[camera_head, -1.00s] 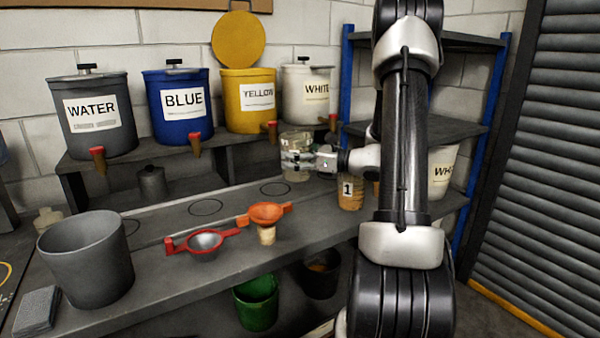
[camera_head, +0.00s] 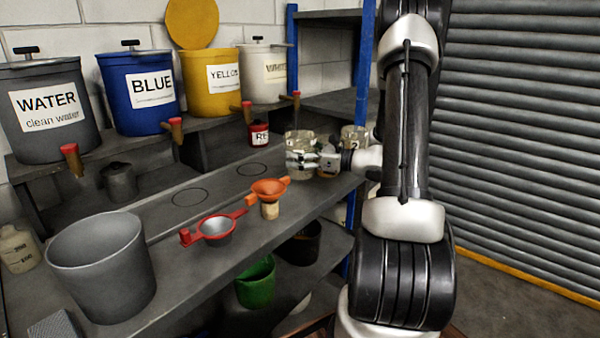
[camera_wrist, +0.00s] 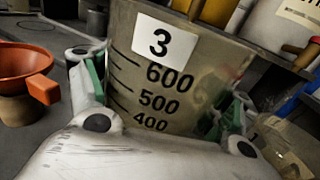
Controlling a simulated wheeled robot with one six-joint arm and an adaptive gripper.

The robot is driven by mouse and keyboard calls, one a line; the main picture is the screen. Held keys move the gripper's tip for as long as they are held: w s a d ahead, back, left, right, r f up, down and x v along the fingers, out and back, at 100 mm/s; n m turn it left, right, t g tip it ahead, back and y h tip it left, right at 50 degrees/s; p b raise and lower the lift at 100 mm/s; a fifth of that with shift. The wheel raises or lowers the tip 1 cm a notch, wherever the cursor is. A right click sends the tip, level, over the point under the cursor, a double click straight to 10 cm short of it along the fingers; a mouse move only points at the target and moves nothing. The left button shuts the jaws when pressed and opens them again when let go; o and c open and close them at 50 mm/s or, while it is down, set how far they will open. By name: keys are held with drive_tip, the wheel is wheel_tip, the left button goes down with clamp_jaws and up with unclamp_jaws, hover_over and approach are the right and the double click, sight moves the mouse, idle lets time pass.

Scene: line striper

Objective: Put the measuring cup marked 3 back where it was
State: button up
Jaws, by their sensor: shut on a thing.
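The measuring cup marked 3 (camera_wrist: 170,70) fills the middle of the wrist view, a clear cup with black graduations and a white label. It also shows in the head view (camera_head: 299,143). My gripper (camera_head: 303,160) is shut around its side, with a green-padded finger on each side in the wrist view. The cup is upright at the right end of the bench; I cannot tell whether its base touches the bench. Drawn circles (camera_head: 252,169) mark the bench top to its left. A cup marked 2 (camera_head: 354,136) stands behind my gripper, to the right.
An orange funnel (camera_head: 269,188) and a red-handled strainer (camera_head: 216,228) lie on the bench (camera_head: 185,262). A grey bucket (camera_head: 103,266) stands at the front left. A small red can (camera_head: 259,133) stands left of the held cup. Paint tubs line the shelf behind.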

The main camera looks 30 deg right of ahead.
drive_tip(key=shift+s+f, duration=0.1)
drive_tip(key=shift+f, duration=0.4)
drive_tip(key=shift+d+f, duration=0.1)
drive_tip(key=shift+f, duration=1.75)
drive_tip(key=o, duration=1.3)
drive_tip(key=shift+f, duration=0.1)
drive_tip(key=shift+c, duration=0.2)
